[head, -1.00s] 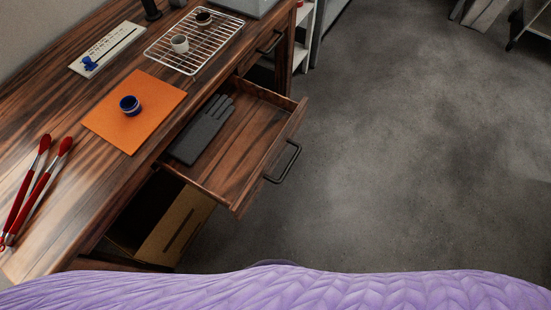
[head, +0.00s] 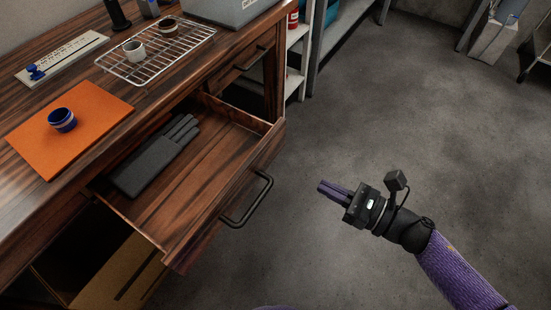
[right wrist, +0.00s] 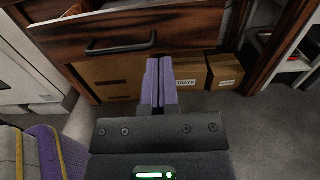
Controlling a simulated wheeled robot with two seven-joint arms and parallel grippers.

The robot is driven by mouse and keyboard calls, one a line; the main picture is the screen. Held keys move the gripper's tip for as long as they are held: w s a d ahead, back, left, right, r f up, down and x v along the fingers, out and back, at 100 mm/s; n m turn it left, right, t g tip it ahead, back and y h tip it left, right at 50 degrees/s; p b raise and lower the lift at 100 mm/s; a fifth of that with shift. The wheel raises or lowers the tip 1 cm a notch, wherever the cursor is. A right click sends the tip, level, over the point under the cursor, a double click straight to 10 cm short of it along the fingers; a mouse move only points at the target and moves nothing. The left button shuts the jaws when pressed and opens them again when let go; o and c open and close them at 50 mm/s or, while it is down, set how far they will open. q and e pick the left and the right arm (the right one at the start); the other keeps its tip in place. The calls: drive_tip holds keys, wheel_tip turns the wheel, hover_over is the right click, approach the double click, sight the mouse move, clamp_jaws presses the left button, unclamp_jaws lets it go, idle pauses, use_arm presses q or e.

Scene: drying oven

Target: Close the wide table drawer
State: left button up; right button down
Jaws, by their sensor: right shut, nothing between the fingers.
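The wide table drawer (head: 205,180) is pulled out from the wooden table, with a dark folded glove-like item (head: 155,155) lying inside at its left. Its black bar handle (head: 250,200) is on the front panel. The drawer front also shows in the right wrist view (right wrist: 185,30), with the handle (right wrist: 121,45) left of the fingers. My right gripper (head: 322,187) is shut and empty, to the right of the handle and apart from it, above the floor. It also shows in the right wrist view (right wrist: 158,62), fingers together and pointing toward the drawer front. My left gripper is not in view.
On the table are an orange mat (head: 95,100) with a blue-rimmed cup (head: 62,120), a wire rack (head: 180,55) with two small cups, and a white board (head: 70,55). Cardboard boxes (right wrist: 192,82) stand below the drawer. The floor (head: 400,110) at the right is open.

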sight(260, 153)
drive_tip(key=b+x, duration=0.2)
drive_tip(key=x, duration=0.9)
drive_tip(key=shift+w+a, duration=0.25)
drive_tip(key=shift+w, duration=0.1)
drive_tip(key=shift+w+a, duration=0.35)
drive_tip(key=shift+a, duration=0.15)
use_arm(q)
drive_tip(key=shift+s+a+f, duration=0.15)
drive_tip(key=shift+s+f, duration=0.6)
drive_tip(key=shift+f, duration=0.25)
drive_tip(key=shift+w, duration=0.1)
